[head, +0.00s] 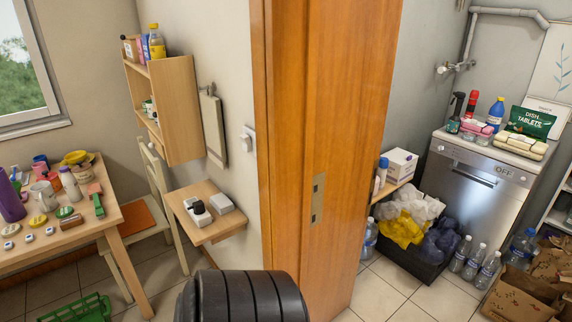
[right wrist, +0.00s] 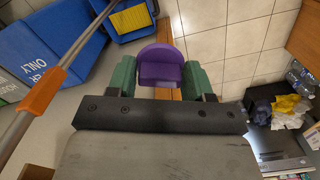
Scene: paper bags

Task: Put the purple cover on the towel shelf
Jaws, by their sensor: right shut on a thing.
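The purple cover (right wrist: 161,68) shows in the right wrist view as a rounded purple piece between the green fingers. My right gripper (right wrist: 160,80) is shut on it. What lies behind the cover is partly hidden. I cannot tell for sure which shelf is the towel shelf. In the head view a wooden wall shelf (head: 176,110) holds bottles and boxes, and a white shelf edge (head: 557,218) shows at the far right. Neither gripper shows in the head view.
A door (head: 330,120) stands in the middle of the head view. A table (head: 115,215) with many small items is at left. Blue bins (right wrist: 45,45) show in the wrist view.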

